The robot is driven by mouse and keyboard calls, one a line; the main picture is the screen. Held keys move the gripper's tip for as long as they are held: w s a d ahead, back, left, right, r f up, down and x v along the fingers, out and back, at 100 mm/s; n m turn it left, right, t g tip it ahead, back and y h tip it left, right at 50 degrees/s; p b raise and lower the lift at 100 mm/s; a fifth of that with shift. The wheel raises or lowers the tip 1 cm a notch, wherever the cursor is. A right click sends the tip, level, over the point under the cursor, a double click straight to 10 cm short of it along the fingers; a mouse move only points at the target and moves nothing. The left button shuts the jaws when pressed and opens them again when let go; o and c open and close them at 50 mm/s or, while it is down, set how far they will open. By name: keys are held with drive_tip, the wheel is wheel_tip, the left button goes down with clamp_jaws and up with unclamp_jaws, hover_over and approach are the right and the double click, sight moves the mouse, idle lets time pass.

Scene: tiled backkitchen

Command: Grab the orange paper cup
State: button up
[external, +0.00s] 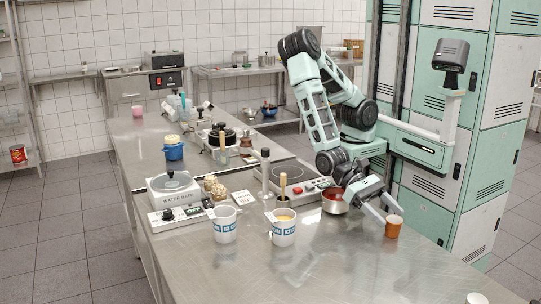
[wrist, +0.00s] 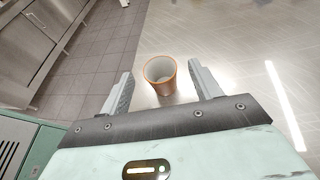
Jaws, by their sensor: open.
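The orange paper cup (external: 394,227) stands upright near the right edge of the steel table (external: 330,265) in the external view. In the wrist view the cup (wrist: 161,76) lies between the two fingers, a little ahead of the palm, with its pale inside showing. My gripper (external: 387,212) is open, its fingers either side of the cup and reaching toward it. It also shows in the wrist view (wrist: 160,80), with a gap between each finger and the cup. Nothing is held.
Two white-and-blue mugs (external: 284,232) (external: 224,226) stand further left, near a water bath (external: 174,189). A white cup (external: 476,298) is at the front edge. The table's front middle is clear.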

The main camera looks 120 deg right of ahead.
sight(400, 226)
drive_tip(key=x, duration=0.5)
drive_tip(key=shift+f, duration=0.1)
drive_tip(key=c, duration=1.1)
drive_tip(key=shift+o, duration=0.2)
